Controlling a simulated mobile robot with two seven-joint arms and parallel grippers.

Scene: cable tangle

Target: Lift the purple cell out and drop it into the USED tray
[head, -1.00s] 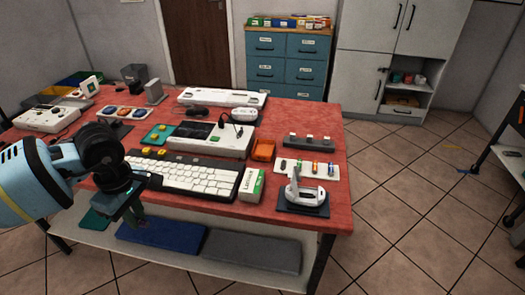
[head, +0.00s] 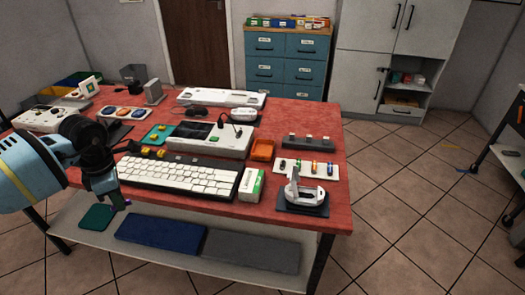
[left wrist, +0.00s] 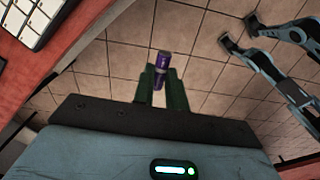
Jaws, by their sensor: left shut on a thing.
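My left gripper (head: 119,203) hangs in front of the table's front left edge, beside the white keyboard. It is shut on the purple cell (left wrist: 161,62). In the left wrist view the cell sticks out beyond the two dark green fingers (left wrist: 162,85), with bare floor tiles behind it. In the head view only a small purple spot of the cell (head: 127,203) shows at the fingertips. An orange open tray (head: 262,150) stands on the table; I can read no USED label on it. My right gripper is not identifiable in these views.
The white keyboard (head: 180,179) and a green-and-white box (head: 251,184) line the red table's front. A white holder (head: 306,168) with several coloured cells and a white device on a dark stand (head: 304,193) are at right. A lower shelf (head: 75,238) juts below.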

